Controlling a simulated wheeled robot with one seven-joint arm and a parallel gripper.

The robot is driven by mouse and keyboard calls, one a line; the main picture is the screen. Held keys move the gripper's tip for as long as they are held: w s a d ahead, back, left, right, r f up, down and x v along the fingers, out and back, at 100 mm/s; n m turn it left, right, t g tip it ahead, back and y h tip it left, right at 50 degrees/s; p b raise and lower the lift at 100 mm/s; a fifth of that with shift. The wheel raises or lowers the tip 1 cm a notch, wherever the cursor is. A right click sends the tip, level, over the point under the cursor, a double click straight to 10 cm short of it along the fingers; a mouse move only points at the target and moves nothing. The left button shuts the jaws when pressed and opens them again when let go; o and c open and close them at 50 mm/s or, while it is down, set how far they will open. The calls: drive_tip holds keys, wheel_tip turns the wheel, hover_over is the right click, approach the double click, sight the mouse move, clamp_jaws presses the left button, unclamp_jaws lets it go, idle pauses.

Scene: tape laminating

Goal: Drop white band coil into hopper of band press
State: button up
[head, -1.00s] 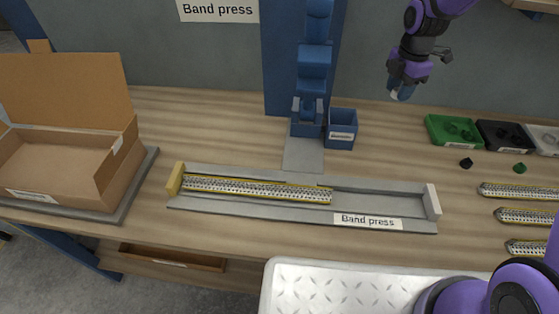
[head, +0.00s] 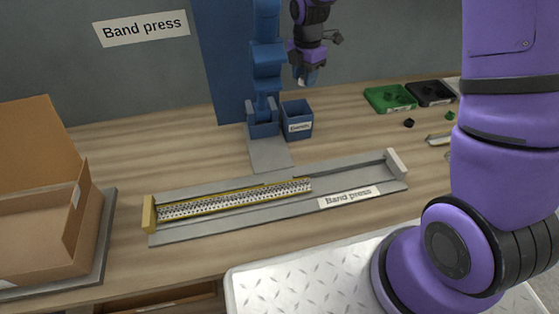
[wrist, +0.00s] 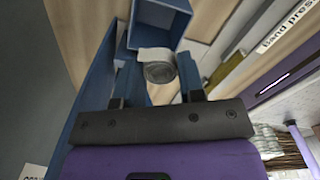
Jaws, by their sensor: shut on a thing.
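My gripper (head: 306,80) is above the blue hopper (head: 297,122) of the band press, slightly to its right in the head view. The hopper is a small open-topped box with a label on its front, beside the blue press column (head: 266,70). In the wrist view my gripper (wrist: 160,76) is shut on the white band coil (wrist: 158,70), a small pale roll between the two blue fingers. The open hopper (wrist: 160,18) lies just beyond the coil there. The coil is apart from the hopper in the head view, where the fingers mostly hide it.
A grey press track (head: 240,225) holds a yellow-edged perforated strip (head: 235,199). An open cardboard box (head: 45,225) stands at the left. A green tray (head: 390,98) and a black tray (head: 431,92) lie at the back right. Bare wooden table surrounds the hopper's right side.

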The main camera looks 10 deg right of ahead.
drive_tip(key=shift+d+f, duration=0.1)
drive_tip(key=shift+f, duration=0.95)
drive_tip(key=o, duration=1)
wheel_tip(320, 180, up, 11)
drive_tip(key=shift+f, duration=0.1)
